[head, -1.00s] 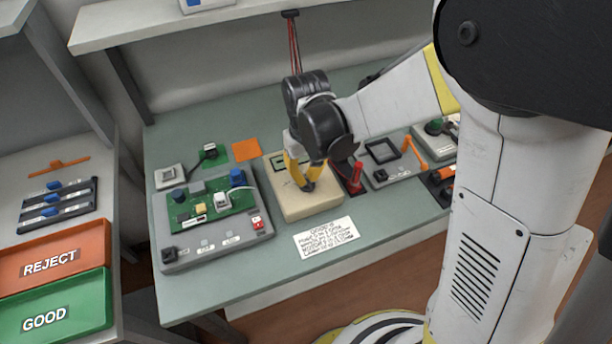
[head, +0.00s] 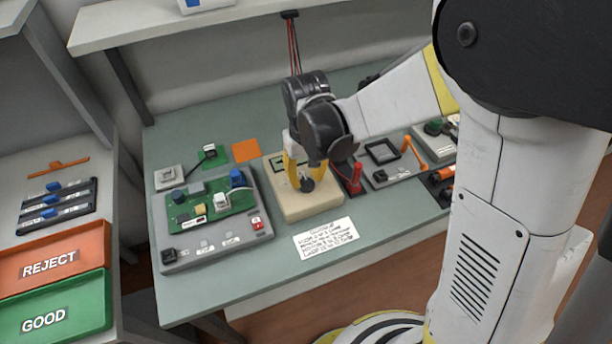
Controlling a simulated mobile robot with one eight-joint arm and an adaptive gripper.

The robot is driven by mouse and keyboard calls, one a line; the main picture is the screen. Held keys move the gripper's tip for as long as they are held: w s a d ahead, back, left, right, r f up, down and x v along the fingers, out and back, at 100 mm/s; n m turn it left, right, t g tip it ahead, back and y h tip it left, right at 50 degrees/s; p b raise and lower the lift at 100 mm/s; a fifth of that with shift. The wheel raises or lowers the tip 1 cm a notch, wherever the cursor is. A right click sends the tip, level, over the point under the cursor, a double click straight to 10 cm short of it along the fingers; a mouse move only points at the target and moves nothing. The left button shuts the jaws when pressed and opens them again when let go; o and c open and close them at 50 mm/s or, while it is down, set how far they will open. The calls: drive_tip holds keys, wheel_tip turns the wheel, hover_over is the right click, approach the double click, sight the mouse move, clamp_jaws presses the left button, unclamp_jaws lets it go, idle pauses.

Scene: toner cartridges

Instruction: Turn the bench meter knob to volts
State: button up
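The bench meter (head: 312,208) is a cream box with a small dark display (head: 280,163), near the middle of the green-grey bench. Its dark round knob (head: 307,185) shows on the top face, between the yellow fingertips of my gripper (head: 306,178). My gripper points down over the meter, one finger on each side of the knob. Whether the fingers press on the knob or stand slightly apart from it is too small to tell. The knob's pointer and the dial marks are hidden or too small to read.
A grey fixture with a green circuit board (head: 211,205) stands left of the meter. A printed card (head: 326,239) lies in front. A red-handled probe (head: 356,178) stands close on the right.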

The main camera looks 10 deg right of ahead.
sight(306, 179)
wheel_tip(306, 179, up, 12)
idle(0.5)
drive_tip(key=s+d+r+m+t, duration=0.3)
drive_tip(key=s+d+t, duration=0.4)
drive_tip(key=s+d, duration=0.4)
drive_tip(key=d+r, duration=0.1)
drive_tip(key=d, duration=0.1)
drive_tip(key=shift+s+d, duration=0.15)
drive_tip(key=shift+d, duration=0.15)
idle(0.7)
